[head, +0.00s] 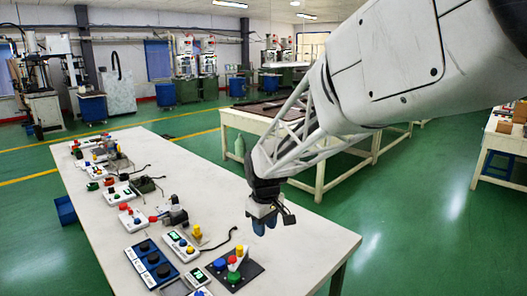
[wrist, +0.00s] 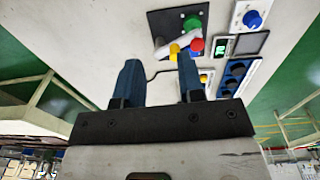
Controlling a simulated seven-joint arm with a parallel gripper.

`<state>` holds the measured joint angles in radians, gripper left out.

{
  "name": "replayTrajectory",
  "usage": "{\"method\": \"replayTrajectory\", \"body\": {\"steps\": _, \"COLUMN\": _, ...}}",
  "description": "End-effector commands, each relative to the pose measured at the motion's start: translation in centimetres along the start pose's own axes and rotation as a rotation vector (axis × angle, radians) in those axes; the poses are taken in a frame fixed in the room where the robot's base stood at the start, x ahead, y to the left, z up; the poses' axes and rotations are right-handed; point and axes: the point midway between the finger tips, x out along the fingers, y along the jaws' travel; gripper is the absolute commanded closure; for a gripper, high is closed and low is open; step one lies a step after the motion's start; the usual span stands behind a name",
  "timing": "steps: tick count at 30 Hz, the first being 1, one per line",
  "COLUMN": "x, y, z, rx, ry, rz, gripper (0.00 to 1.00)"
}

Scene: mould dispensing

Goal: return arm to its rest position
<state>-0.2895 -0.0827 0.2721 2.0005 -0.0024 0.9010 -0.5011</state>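My gripper (head: 265,226) hangs over the right part of the white table in the head view, its blue fingers pointing down. In the wrist view the two blue fingers of my gripper (wrist: 159,66) stand apart with nothing between them, so it is open and empty. It is above the tabletop, behind and to the right of a black plate with coloured buttons (head: 246,276). That black plate also shows in the wrist view (wrist: 160,28), just beyond the fingertips.
The long white table (head: 310,240) carries several button boxes along its left side. A blue panel with black dials (head: 152,263) lies near the front. A second table (head: 232,118) stands behind, under my arm. The green floor (head: 420,235) to the right is clear.

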Motion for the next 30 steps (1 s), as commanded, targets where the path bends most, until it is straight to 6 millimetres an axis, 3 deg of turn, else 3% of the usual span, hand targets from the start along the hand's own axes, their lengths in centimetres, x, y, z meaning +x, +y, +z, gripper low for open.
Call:
{"method": "replayTrajectory", "body": {"steps": 6, "x": -3.0, "y": 0.0, "z": 6.0, "rx": 0.128, "ry": 0.026, "rz": 0.017, "gripper": 0.64}}
{"method": "replayTrajectory", "body": {"steps": 15, "x": -6.0, "y": -1.1, "z": 13.8, "rx": 0.301, "ry": 0.059, "rz": 0.038, "gripper": 0.64}}
{"method": "replayTrajectory", "body": {"steps": 30, "x": -8.0, "y": -4.9, "z": 26.2, "rx": 0.589, "ry": 0.118, "rz": 0.071, "gripper": 0.64}}
